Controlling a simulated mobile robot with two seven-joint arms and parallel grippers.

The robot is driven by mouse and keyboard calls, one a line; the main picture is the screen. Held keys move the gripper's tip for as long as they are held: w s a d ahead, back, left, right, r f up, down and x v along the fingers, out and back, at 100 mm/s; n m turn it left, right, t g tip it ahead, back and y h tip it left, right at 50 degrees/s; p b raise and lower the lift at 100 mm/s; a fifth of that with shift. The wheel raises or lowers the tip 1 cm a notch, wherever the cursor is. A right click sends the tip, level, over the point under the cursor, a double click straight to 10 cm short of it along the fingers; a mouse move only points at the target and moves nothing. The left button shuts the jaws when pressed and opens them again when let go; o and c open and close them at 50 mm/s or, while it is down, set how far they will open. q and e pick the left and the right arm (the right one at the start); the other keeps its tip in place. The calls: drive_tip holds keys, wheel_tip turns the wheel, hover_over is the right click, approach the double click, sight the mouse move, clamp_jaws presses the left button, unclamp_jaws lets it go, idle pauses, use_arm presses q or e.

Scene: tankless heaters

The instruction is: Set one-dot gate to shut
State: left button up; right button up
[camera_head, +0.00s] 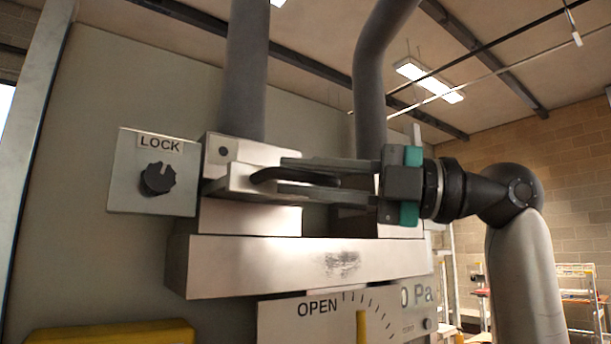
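The one-dot gate is the metal block with a single dark dot (223,151), below the left pipe. Its flat metal slide (232,186) sticks out toward me and carries a dark bent handle (268,175). My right gripper (280,178) reaches in from the right, its fingers lying roughly level, one above the other. The handle runs between them, with gaps seeming to show around it. The fingers hide part of the handle and of the block behind. My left gripper is out of view.
A LOCK plate with a dark knob (158,179) is at the left. Below are a wide metal block (260,266) and a dial panel (290,323) marked OPEN, with a yellow pointer. A yellow bar (110,333) lies at lower left. Two grey pipes rise above.

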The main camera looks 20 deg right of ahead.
clamp_jaws()
drive_tip(key=shift+w, duration=0.1)
idle(0.9)
